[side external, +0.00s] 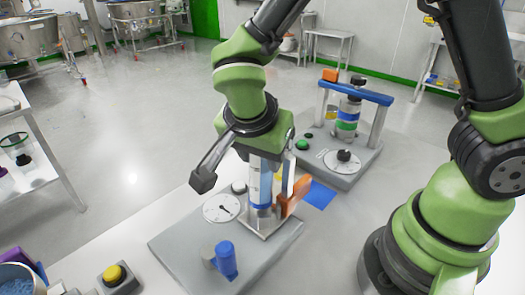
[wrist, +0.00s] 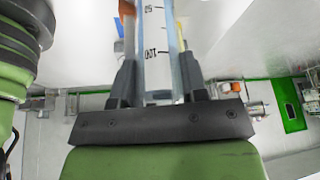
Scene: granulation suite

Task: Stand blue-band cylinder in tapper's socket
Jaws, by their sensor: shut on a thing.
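The blue-band cylinder (side external: 260,188) is clear with printed graduations and stands about upright. Its lower end, with a blue band, is at the metal plate of the near grey tapper (side external: 185,245). Whether it is seated in the socket or just above it, I cannot tell; the socket itself is hidden. My gripper (side external: 266,172) is above the tapper and shut on the cylinder's upper part. In the wrist view the graduated cylinder (wrist: 158,45) runs between the two dark fingers of my gripper (wrist: 158,75).
Behind is another grey device with a blue crossbar (side external: 356,92). A yellow button box (side external: 116,275) stands at front left.

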